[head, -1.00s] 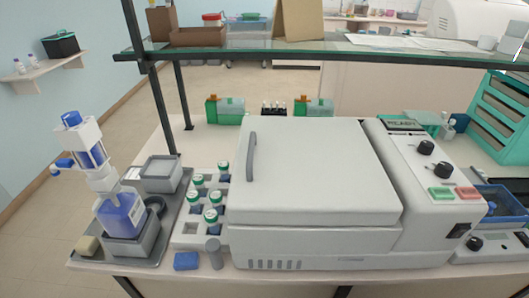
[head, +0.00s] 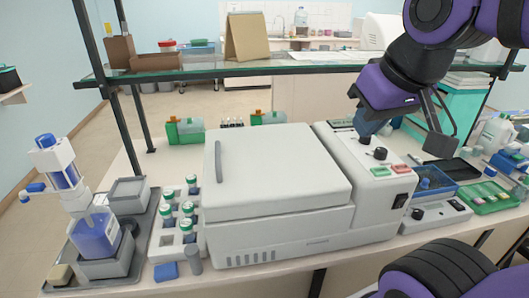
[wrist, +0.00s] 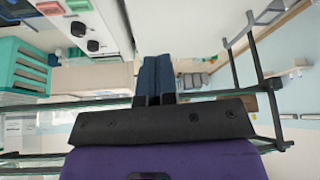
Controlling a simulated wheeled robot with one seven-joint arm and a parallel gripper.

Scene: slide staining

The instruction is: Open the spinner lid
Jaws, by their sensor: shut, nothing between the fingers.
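The spinner (head: 280,235) is a large white box on the bench in the middle of the head view. Its flat lid (head: 275,170) is down, with a grey bar handle (head: 219,161) along the lid's left side. The control panel (head: 365,160) with black knobs and green and red buttons is at its right. My gripper (head: 368,128) is above and behind the control panel, well right of the lid handle. Its blue fingers (wrist: 156,70) are together and empty in the wrist view. The wrist view also shows the control panel (wrist: 92,25), but not the lid handle.
A glass shelf (head: 250,70) on dark posts crosses behind the spinner. Green-capped bottles (head: 188,208) stand in a rack at the lid's left, beside a dispenser (head: 95,235) on a grey tray. A blue tray (head: 432,188) and a green tray (head: 485,197) lie at the right.

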